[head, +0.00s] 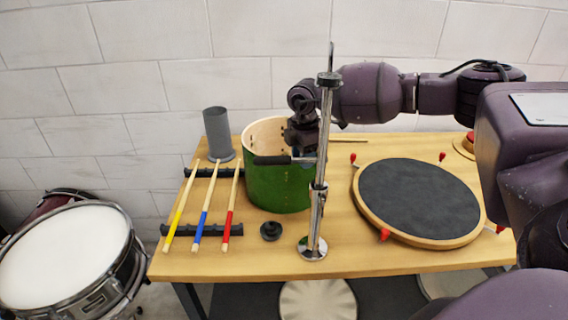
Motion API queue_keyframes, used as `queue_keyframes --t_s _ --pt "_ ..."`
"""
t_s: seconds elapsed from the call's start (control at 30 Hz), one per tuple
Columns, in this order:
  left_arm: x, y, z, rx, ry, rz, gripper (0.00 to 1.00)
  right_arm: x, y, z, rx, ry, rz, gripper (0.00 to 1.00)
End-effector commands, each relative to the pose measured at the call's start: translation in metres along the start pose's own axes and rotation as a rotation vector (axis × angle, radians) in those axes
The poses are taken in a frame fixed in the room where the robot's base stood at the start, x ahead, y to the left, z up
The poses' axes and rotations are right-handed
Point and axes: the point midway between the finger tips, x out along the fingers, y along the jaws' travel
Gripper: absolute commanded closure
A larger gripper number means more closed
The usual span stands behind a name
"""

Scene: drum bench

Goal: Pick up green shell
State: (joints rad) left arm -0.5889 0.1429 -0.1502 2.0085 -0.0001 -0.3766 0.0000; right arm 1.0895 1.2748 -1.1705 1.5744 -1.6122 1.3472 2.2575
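The green shell (265,188) is an open-topped drum cylinder with a pale wooden inside. It stands upright on the wooden table, left of the middle. My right arm reaches in from the right, behind the metal stand. My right gripper (302,146) points down at the right side of the shell's rim. The stand's pole and side arm partly cover its fingers, so I cannot tell whether they are open or grip the rim. My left gripper is not in view.
The chrome stand (318,205) rises directly in front of the shell's right side. A round practice pad (420,200) lies to the right. Coloured sticks (203,213) on black racks and a grey cup (218,135) are at left. A small black knob (271,231) lies in front.

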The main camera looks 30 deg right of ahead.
Motion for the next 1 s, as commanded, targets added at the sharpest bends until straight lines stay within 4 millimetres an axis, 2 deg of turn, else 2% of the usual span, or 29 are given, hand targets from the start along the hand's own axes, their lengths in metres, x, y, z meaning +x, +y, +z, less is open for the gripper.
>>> queue_keyframes --t_s 0.03,0.2,0.47,0.5,0.57,0.73,1.0 --pt "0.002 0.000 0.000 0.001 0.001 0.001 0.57 0.009 -0.001 0.001 0.000 -0.001 -0.004 0.63" --pt "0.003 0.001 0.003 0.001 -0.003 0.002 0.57 0.032 -0.001 0.002 0.000 -0.001 -0.004 0.63" --pt "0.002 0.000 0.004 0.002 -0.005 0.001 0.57 0.036 0.000 0.002 0.000 0.000 -0.001 0.63" --pt "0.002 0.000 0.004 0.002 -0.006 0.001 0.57 0.036 0.000 0.002 0.000 0.000 -0.001 0.64" --pt "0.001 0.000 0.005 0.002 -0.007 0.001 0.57 0.036 0.000 0.002 0.000 0.000 -0.001 0.73" --pt "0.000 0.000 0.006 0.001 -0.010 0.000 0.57 0.036 0.000 0.002 0.000 0.000 -0.001 1.00" --pt "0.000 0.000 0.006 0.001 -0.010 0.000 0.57 0.036 0.000 0.002 0.000 0.000 -0.001 1.00"
